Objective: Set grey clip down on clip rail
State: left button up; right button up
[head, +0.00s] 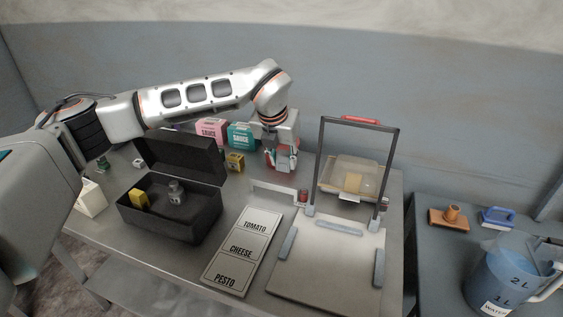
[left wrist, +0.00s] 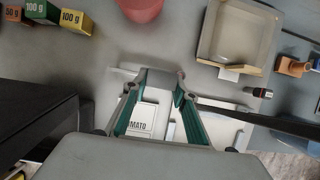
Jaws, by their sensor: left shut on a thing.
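My left gripper (head: 282,166) is above the back middle of the table in the head view, pointing down. In the left wrist view the gripper (left wrist: 161,80) has its green-padded fingers closed on the grey clip, which is small and hard to make out between the tips. A pale, low rail (head: 279,192), which looks like the clip rail, stands behind the label board, in front of the gripper in the head view. Part of this rail (left wrist: 124,74) shows beside the fingers in the left wrist view. I cannot tell how high the clip is above it. My right gripper is not in view.
An open black box (head: 172,238) with small weights stands left. The label board (head: 241,252) lies in the middle. A press-like frame (head: 322,165) with a red handle rises right of the rail, before a clear tray (head: 351,166). Sauce boxes (head: 240,135) stand behind.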

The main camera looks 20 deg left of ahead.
aim_at(283, 170)
pick_arm(q)
jog(key=shift+s, duration=0.1)
jog(key=shift+b, duration=0.3)
jog(key=shift+f+b, duration=0.45)
jog(key=shift+f, duration=0.05)
jog(key=shift+f+b, duration=0.6)
jog(key=shift+f, duration=0.2)
jog(key=shift+f+b, duration=0.55)
jog(key=shift+f, duration=0.55)
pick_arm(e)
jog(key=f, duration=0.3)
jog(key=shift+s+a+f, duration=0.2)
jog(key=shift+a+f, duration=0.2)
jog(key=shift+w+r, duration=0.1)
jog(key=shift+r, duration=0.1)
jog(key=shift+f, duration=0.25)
pick_arm(q)
jog(key=shift+f+b, duration=0.95)
jog(key=shift+f, duration=0.4)
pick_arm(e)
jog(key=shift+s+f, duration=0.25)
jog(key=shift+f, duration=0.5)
